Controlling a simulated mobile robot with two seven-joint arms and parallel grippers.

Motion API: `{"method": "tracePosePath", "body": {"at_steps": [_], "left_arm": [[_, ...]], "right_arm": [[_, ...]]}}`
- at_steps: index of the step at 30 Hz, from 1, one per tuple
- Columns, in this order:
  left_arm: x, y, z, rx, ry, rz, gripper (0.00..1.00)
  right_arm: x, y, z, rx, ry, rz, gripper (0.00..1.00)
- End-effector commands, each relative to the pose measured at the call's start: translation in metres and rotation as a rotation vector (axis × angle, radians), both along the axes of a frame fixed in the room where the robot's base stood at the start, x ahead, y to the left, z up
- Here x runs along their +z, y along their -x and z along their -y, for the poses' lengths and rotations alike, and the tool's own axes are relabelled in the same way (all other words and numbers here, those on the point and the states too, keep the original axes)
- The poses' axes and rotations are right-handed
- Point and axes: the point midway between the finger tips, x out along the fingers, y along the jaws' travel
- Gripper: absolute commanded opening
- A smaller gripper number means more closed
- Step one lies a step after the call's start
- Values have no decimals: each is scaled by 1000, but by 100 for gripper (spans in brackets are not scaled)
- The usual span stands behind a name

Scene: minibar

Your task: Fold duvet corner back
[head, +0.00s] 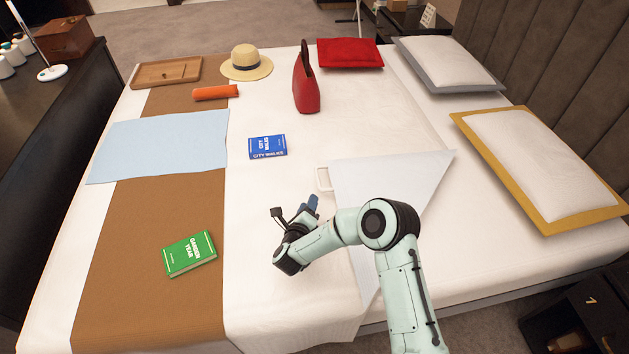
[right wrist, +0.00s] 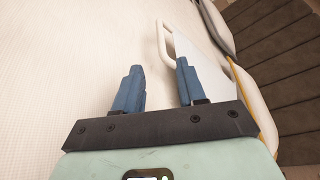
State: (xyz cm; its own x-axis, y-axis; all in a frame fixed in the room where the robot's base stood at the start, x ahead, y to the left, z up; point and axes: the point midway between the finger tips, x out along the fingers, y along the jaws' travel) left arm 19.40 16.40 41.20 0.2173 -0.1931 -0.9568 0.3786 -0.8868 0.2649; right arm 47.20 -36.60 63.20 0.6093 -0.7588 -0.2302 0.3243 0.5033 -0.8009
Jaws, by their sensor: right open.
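A pale, triangular flap at the duvet corner (head: 385,182) lies on the white bed, partly hidden behind my right arm. A white loop handle (head: 323,179) shows at its upper left edge. In the right wrist view the handle (right wrist: 164,42) is just ahead of my fingertips, and the flap (right wrist: 198,48) lies to its right. My right gripper (head: 306,205) is over the white bedding, left of the flap and just below the handle. Its blue fingers (right wrist: 160,66) are apart with nothing between them. My left gripper is not in view.
A green book (head: 189,254) lies on the brown runner (head: 130,290); a blue book (head: 267,147) lies above my gripper. A red bag (head: 306,90), a straw hat (head: 246,63) and pillows (head: 545,155) are farther off. Bedding around the gripper is clear.

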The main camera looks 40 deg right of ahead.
Motion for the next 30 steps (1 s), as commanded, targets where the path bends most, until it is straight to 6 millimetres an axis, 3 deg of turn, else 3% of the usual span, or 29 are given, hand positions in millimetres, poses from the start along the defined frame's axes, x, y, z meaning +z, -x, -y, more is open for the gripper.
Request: {"method": "tracePosePath", "body": {"at_steps": [10,18,30], "left_arm": [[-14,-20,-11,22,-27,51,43],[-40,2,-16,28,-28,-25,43],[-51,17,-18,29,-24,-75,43]], "right_arm": [[-14,-35,45,-5,2,3,40],[-26,-66,83,-1,1,0,40],[-29,-80,99,3,1,-1,40]]}}
